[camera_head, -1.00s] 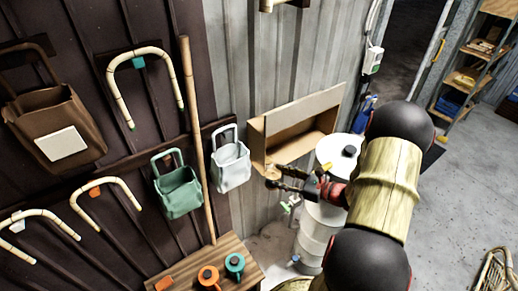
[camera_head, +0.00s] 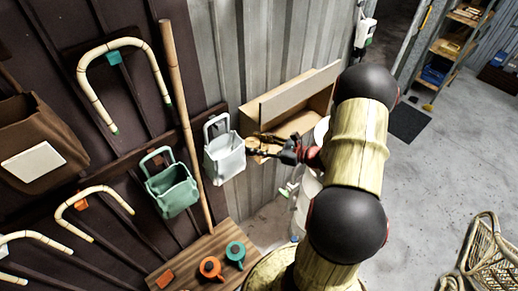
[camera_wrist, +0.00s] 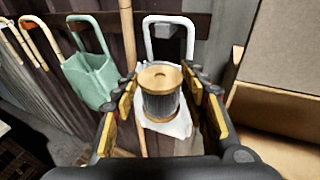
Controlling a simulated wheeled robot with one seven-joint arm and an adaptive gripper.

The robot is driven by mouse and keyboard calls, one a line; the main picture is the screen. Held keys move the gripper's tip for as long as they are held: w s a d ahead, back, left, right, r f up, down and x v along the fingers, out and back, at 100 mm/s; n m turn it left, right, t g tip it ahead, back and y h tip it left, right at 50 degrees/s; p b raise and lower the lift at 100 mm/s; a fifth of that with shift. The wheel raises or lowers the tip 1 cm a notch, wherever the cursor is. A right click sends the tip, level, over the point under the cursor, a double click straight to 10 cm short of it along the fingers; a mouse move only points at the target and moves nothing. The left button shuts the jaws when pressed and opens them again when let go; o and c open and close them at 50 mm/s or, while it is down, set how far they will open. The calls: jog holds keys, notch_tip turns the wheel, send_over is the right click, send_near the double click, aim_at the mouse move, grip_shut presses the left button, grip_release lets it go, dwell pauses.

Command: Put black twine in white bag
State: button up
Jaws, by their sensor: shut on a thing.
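My gripper (camera_head: 268,143) is shut on the black twine (camera_wrist: 160,103), a dark spool with tan wooden-looking ends. The spool is upright between the fingers in the wrist view.
A green bag (camera_head: 172,190) hangs left of a tall wooden pole (camera_head: 183,105). A brown bag (camera_head: 45,125) hangs far left.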

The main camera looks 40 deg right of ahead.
jog(key=w+f+b, duration=0.1)
jog(key=w+b, duration=0.2)
jog(key=w, duration=0.8)
jog(key=shift+a+f, duration=0.2)
jog(key=shift+a, duration=0.05)
dwell(0.3)
jog(key=o, duration=1.1)
jog(key=shift+o, duration=0.9)
jog(key=v, duration=1.2)
jog(key=shift+f, duration=0.1)
